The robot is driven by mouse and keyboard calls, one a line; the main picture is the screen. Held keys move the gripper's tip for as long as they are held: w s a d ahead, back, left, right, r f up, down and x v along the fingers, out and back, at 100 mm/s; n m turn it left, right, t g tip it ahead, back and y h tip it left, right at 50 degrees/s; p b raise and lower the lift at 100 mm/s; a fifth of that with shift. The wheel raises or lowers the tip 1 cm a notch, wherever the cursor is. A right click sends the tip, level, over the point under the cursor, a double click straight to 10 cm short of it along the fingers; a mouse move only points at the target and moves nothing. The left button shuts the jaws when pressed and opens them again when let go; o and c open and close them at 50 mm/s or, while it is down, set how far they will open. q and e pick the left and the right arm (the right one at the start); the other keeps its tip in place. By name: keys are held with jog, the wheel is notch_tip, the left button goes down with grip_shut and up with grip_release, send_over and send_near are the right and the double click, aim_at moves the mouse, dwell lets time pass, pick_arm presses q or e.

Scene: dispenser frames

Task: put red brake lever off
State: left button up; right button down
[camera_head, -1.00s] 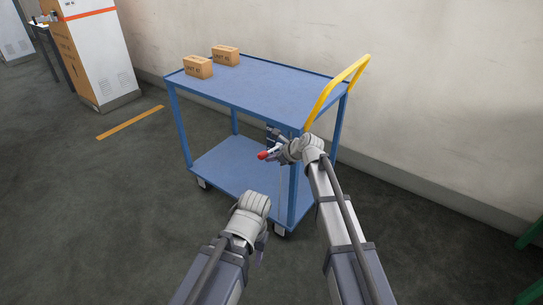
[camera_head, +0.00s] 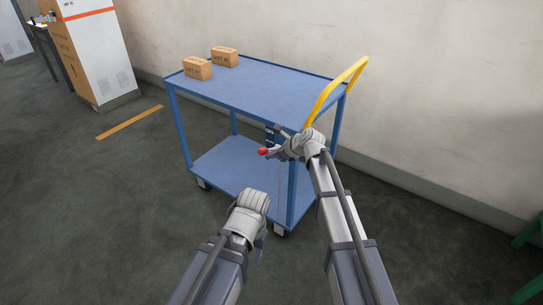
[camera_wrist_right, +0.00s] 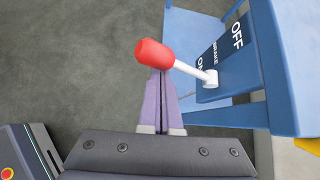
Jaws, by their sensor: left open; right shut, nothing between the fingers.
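The red brake lever (camera_head: 263,151) sticks out from the near side of the blue trolley. In the right wrist view its red knob (camera_wrist_right: 155,54) sits on a white shaft pivoting at a blue plate (camera_wrist_right: 222,62) marked OFF, BRAKE and ON. The shaft points away from the plate, at its ON end. My right gripper (camera_wrist_right: 161,80) is shut and empty, its fingertips right at the knob and partly hidden by it. I cannot tell whether they touch. My left gripper (camera_head: 262,245) is open and empty, low in front of the trolley.
The blue trolley (camera_head: 265,88) carries two cardboard boxes (camera_head: 197,68) on its top shelf and has a yellow handle (camera_head: 335,90) at right. A wall stands behind it. A white and orange cabinet (camera_head: 100,60) is at far left. Floor to the left is clear.

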jog(key=shift+f, duration=0.1)
notch_tip(320, 180, down, 4)
jog(key=d+b, duration=0.1)
jog(key=b, duration=0.3)
jog(key=p+v, duration=0.7)
jog(key=v, duration=0.4)
jog(key=shift+d, duration=0.15)
jog(key=shift+f, duration=0.1)
